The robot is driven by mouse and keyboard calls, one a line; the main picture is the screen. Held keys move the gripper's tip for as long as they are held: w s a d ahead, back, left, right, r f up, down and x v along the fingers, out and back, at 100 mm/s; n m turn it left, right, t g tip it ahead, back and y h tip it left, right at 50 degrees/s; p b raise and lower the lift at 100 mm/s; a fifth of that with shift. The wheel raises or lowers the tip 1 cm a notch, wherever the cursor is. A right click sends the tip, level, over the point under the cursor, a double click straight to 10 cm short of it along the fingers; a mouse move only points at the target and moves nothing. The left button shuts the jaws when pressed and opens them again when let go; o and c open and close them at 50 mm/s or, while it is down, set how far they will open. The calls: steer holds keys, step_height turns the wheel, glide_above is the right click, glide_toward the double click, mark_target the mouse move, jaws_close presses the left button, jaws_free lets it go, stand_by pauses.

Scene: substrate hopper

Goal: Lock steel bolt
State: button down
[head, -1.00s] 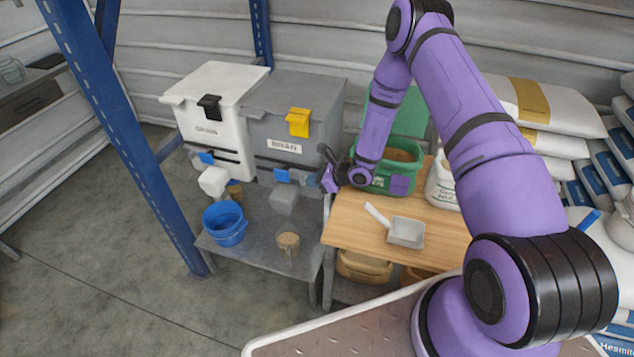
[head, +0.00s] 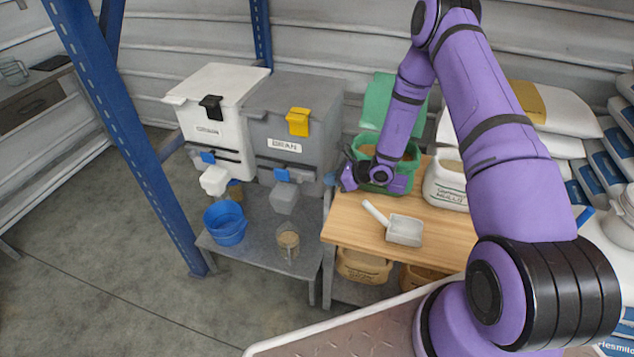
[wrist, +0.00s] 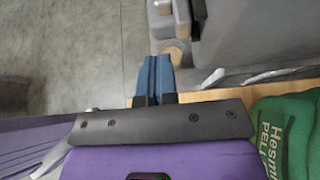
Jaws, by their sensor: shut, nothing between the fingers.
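The bin fills the top right of the wrist view (wrist: 250,40). Two small pale metallic pieces (wrist: 212,79) show along its lower edge there; I cannot tell which is the steel bolt or whether it is locked. My gripper (head: 347,177) is just right of the bin, apart from it, over the wooden table's left end. In the wrist view its blue fingers (wrist: 154,75) are together and empty.
A white bin (head: 215,110) stands left of the grey one. A blue bucket (head: 226,226) and a beaker (head: 288,240) stand on the metal shelf below. A scoop (head: 404,231) lies on the wooden table (head: 350,232). A green sack (wrist: 293,130) is close right of my gripper.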

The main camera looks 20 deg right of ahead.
steer(key=v, duration=0.6)
steer(key=shift+s, duration=0.1)
stand_by(0.3)
